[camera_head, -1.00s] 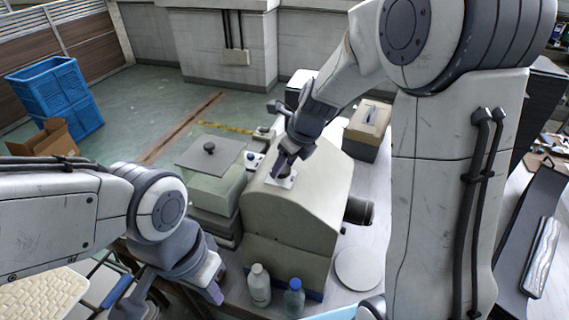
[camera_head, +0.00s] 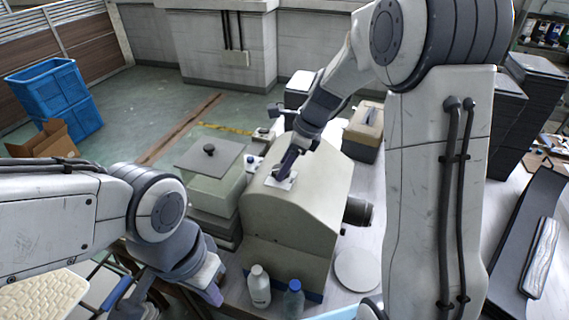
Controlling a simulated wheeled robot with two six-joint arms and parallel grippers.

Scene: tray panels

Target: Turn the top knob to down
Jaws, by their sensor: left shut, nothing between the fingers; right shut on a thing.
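A beige machine housing (camera_head: 300,211) with a rounded top stands on the table. On its upper sloping face is a small white plate (camera_head: 288,185), where the top knob sits, mostly hidden by my gripper. My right gripper (camera_head: 282,174) is shut on the knob from above. Which way the knob points cannot be made out. My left gripper (camera_head: 214,295) is shut and empty at the lower left, apart from the housing.
A clear box with a grey lid and black handle (camera_head: 212,155) stands left of the housing. A white bottle (camera_head: 259,286) and a blue-capped bottle (camera_head: 294,299) stand in front. A round white disc (camera_head: 357,269) lies at right. A tan box (camera_head: 364,130) is behind.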

